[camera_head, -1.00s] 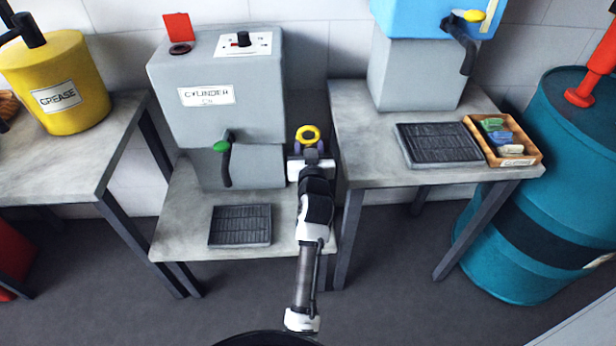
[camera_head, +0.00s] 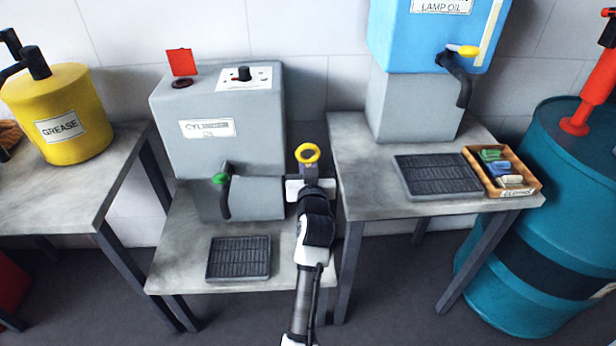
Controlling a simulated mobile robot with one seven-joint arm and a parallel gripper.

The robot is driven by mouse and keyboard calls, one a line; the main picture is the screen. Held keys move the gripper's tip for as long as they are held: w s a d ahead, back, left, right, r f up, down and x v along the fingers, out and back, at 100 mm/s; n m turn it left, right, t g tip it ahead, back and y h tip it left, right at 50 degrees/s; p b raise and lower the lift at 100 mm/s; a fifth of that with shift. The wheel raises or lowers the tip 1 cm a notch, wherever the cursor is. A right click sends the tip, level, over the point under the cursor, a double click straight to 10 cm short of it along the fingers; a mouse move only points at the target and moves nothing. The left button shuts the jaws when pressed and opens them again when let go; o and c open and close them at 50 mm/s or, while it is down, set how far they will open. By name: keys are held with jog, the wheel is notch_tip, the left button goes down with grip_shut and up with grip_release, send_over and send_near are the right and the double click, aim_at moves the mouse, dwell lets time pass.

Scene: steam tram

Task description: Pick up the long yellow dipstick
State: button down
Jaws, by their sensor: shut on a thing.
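The dipstick shows as a yellow ring handle (camera_head: 307,153) just right of the grey cylinder oil tank (camera_head: 195,150). My gripper (camera_head: 309,172) is directly below the ring in the picture and is shut on the dipstick near its handle. The gripper and wrist cover the spot below the ring, so I cannot see the dipstick's shaft or whether its lower end is free.
The tank stands on a low bench (camera_head: 185,275) with a black drip tray (camera_head: 239,258). To the right, a higher table (camera_head: 365,185) bears a blue lamp oil tank (camera_head: 425,35), another tray (camera_head: 438,176) and a wooden box (camera_head: 520,187). A teal drum (camera_head: 545,190) stands far right.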

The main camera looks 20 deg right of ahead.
notch_tip(320, 180, up, 48)
jog(key=p, duration=1.2)
dwell(0.6)
jog(key=shift+f, duration=0.2)
